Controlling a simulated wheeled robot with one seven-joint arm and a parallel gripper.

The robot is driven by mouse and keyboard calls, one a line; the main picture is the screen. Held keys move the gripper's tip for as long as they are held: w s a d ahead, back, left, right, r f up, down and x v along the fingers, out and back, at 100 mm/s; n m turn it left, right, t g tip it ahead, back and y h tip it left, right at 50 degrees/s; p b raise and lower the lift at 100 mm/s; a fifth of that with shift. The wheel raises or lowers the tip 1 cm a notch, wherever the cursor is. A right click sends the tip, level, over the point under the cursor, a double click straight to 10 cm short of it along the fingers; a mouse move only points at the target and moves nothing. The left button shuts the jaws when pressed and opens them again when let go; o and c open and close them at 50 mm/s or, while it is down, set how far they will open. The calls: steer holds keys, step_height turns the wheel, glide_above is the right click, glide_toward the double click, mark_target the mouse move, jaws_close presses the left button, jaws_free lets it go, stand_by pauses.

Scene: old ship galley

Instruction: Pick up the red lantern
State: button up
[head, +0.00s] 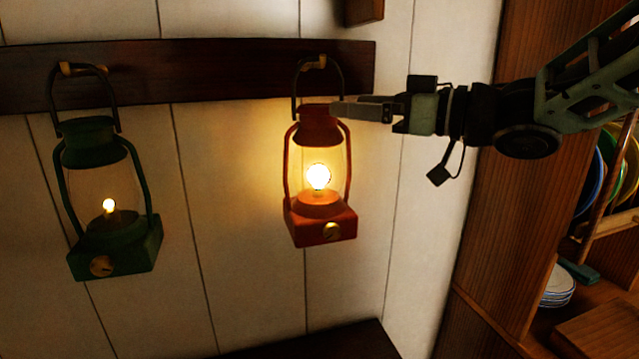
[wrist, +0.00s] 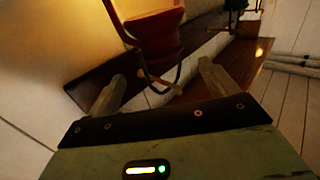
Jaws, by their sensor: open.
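The red lantern (head: 320,222) hangs lit by its dark wire handle from a peg on the wall rail, roughly upright. My gripper (head: 340,109) comes in from the right, its fingertips overlapping the lantern's top and the handle's lower right end in the head view. In the wrist view the red lantern (wrist: 160,32) is at the top, partly cut off. There my gripper (wrist: 160,84) is open, with the handle and peg showing between its two fingers. I cannot tell whether the fingers touch the handle.
A lit green lantern (head: 108,240) hangs to the left on the same dark rail (head: 215,67). A wooden cupboard (head: 480,215) with plates (head: 557,290) stands on the right. A dark surface (head: 330,342) lies below. The white wall between the lanterns is clear.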

mark_target(308, 104)
steer(key=p+x, duration=0.1)
steer(key=x, duration=0.3)
steer(key=p+x, duration=0.1)
steer(key=x, duration=0.1)
steer(key=p+x, duration=0.1)
steer(key=x, duration=0.1)
steer(key=shift+s+a+f+p, duration=0.15)
steer(key=shift+s+a+p, duration=0.05)
steer(key=shift+p, duration=0.15)
steer(key=shift+w+a+f, duration=0.1)
steer(key=shift+w+a, duration=0.2)
steer(key=shift+a, duration=0.1)
jaws_close()
